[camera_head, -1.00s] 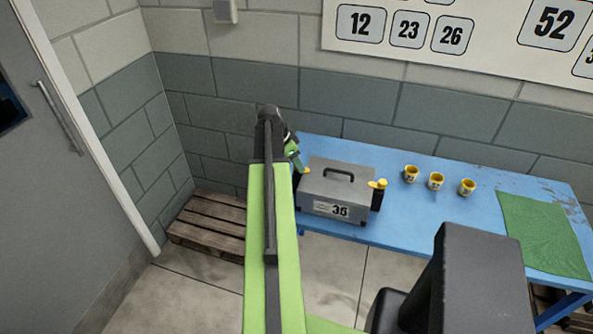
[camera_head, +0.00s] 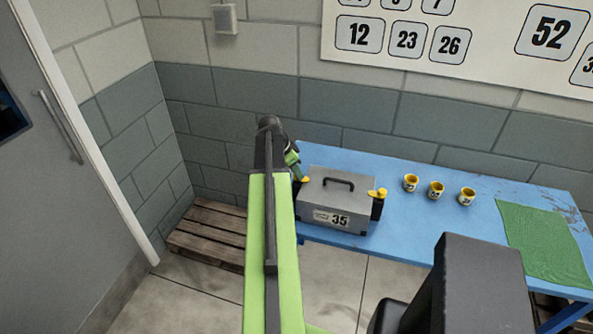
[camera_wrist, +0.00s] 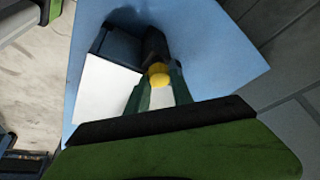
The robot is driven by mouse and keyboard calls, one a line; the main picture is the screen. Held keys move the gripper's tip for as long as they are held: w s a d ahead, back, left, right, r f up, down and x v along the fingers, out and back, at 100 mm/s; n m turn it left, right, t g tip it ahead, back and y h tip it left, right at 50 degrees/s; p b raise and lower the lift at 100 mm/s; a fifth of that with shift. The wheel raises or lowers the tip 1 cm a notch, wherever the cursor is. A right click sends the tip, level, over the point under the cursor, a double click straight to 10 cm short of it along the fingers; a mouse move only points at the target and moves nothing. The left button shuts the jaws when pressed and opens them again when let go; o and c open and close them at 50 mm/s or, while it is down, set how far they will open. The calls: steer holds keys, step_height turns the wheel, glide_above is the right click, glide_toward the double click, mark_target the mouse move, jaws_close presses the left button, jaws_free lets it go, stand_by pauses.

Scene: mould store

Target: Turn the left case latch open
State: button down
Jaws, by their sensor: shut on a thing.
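The grey case (camera_head: 338,204) with a dark top handle and the number 35 stands on the blue table. The left case latch (camera_head: 304,180) shows a small yellow end at the case's left side. Its yellow end also shows in the wrist view (camera_wrist: 158,76), between my fingers. The right latch (camera_head: 377,195), also yellow-tipped, is on the case's right side. My gripper (camera_head: 294,166) is at the case's left side, partly hidden by my arm. In the wrist view my gripper (camera_wrist: 160,92) is shut on the left latch. How far the latch is turned is hard to tell.
Three yellow cups (camera_head: 436,190) stand right of the case on the blue table (camera_head: 400,222). A green cloth (camera_head: 543,243) lies at the table's right end. A wooden pallet (camera_head: 207,231) is on the floor at left. The wall is close behind.

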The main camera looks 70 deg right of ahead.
steer(key=shift+a, duration=0.1)
steer(key=n, duration=0.2)
steer(key=n+t, duration=0.1)
steer(key=n, duration=0.1)
steer(key=shift+s+a+t+h, duration=0.1)
steer(key=shift+a+t+h, duration=0.05)
steer(key=shift+t+h, duration=0.15)
steer(key=n+t, duration=0.1)
steer(key=n, duration=0.3)
steer(key=shift+s+n+t, duration=0.1)
steer(key=shift+n+t, duration=0.3)
steer(key=n, duration=0.2)
steer(key=n+t, duration=0.1)
steer(key=n, duration=0.1)
steer(key=shift+s+t, duration=0.1)
steer(key=shift+t, duration=0.2)
steer(key=n+t+y, duration=0.1)
steer(key=n, duration=0.3)
steer(key=shift+n, duration=0.3)
steer(key=shift+s, duration=0.1)
steer(key=c, duration=1.1)
jaws_free()
steer(key=shift+d, duration=0.2)
